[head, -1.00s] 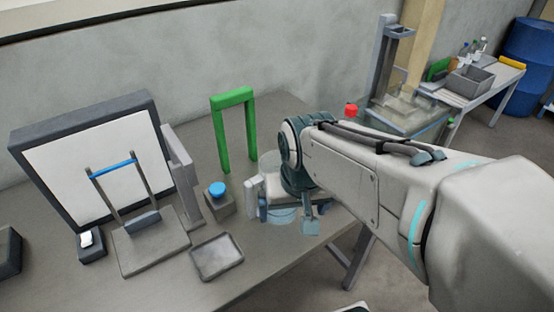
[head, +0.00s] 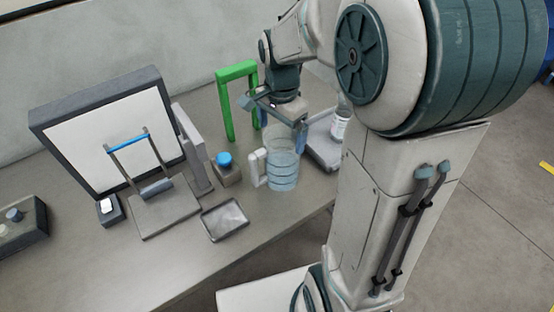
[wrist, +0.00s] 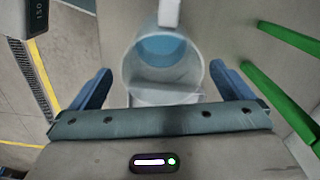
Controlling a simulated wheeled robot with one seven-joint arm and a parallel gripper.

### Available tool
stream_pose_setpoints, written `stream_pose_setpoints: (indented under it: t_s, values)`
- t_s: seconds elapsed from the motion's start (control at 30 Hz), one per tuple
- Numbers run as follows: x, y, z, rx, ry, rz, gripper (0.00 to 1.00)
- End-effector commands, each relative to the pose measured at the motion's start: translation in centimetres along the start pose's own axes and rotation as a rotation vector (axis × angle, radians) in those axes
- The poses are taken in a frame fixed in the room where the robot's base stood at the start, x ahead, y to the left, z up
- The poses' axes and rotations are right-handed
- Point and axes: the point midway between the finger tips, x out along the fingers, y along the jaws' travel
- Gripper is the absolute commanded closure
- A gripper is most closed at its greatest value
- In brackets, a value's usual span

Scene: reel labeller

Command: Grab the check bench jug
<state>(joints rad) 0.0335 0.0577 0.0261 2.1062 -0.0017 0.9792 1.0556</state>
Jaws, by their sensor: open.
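The check bench jug (head: 281,172) is a clear, ringed vessel with a pale handle on its left, standing upright on the grey bench near its front edge. My gripper (head: 284,122) is at the jug's upper back side, its blue fingers pointing down. In the wrist view, I look down into the jug's round mouth (wrist: 165,92), with bluish contents or base inside and its handle at the top of the picture. The open gripper (wrist: 163,74) has one finger on each side of the jug, with visible gaps. I cannot tell exactly how far down the fingers reach.
A green arch (head: 224,108) stands behind the jug. A blue-topped block (head: 226,172) and a shallow grey tray (head: 225,221) are to its left. A larger tray (head: 323,155) with a white bottle (head: 341,125) is to the right. A framed white panel (head: 90,145) stands farther left.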

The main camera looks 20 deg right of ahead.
Motion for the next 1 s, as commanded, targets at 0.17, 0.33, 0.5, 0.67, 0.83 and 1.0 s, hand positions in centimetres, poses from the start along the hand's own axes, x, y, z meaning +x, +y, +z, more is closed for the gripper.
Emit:
stream_pose_setpoints:
  t_s: [0.17, 0.33, 0.5, 0.67, 0.83, 1.0]
  values:
    - [1.9, 0.0, 0.0, -0.001, 0.0, 0.001, 0.0]
    - [3.2, 0.0, 0.1, -0.001, -0.001, 0.003, 0.0]
    - [5.8, -0.1, 0.1, -0.001, -0.002, 0.004, 0.0]
    - [7.2, -0.2, 0.1, -0.001, -0.001, 0.001, 0.0]
    - [7.4, -0.2, 0.1, -0.002, 0.001, -0.002, 0.0]
    - [7.3, -0.2, 0.1, -0.002, 0.001, -0.001, 0.28]
